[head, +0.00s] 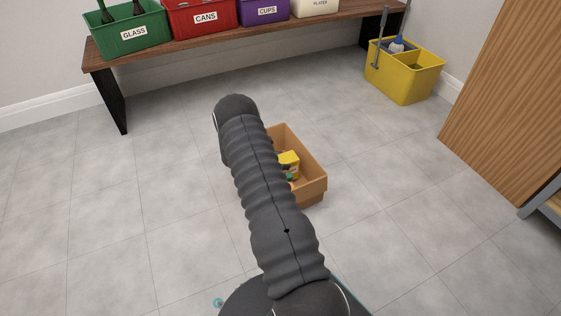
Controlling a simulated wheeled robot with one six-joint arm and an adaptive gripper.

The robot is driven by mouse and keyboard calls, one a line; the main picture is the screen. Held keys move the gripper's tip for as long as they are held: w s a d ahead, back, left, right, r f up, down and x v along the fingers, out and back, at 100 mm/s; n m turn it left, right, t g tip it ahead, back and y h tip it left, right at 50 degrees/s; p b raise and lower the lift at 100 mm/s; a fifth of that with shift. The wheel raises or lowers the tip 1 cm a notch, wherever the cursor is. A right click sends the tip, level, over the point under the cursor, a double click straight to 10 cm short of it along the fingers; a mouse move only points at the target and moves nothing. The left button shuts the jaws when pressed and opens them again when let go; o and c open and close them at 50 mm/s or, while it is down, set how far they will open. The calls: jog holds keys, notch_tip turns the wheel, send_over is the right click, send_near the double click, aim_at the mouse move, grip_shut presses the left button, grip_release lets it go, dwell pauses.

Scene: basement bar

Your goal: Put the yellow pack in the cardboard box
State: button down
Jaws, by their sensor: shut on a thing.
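The cardboard box (314,189) is an open brown box on the tiled floor, just right of my arm. My arm hides its left part. A yellow item (289,158), which looks like the yellow pack, shows inside the box outline beside my arm. Small green and orange parts show just below it. I cannot tell whether the yellow item rests in the box or is held above its floor. My arm reaches forward and bends down at its far end. My gripper is hidden behind the arm.
A wooden bench (187,44) at the back holds a green GLASS bin (122,45), a red CANS bin (222,25), a purple CUPS bin (275,17) and a cream bin (316,8). A yellow caddy (412,84) stands back right. A wooden cabinet (510,90) is at right. Floor around the box is clear.

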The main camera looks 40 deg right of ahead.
jog(key=shift+f+b, duration=0.35)
jog(key=shift+c, duration=0.8)
grip_release()
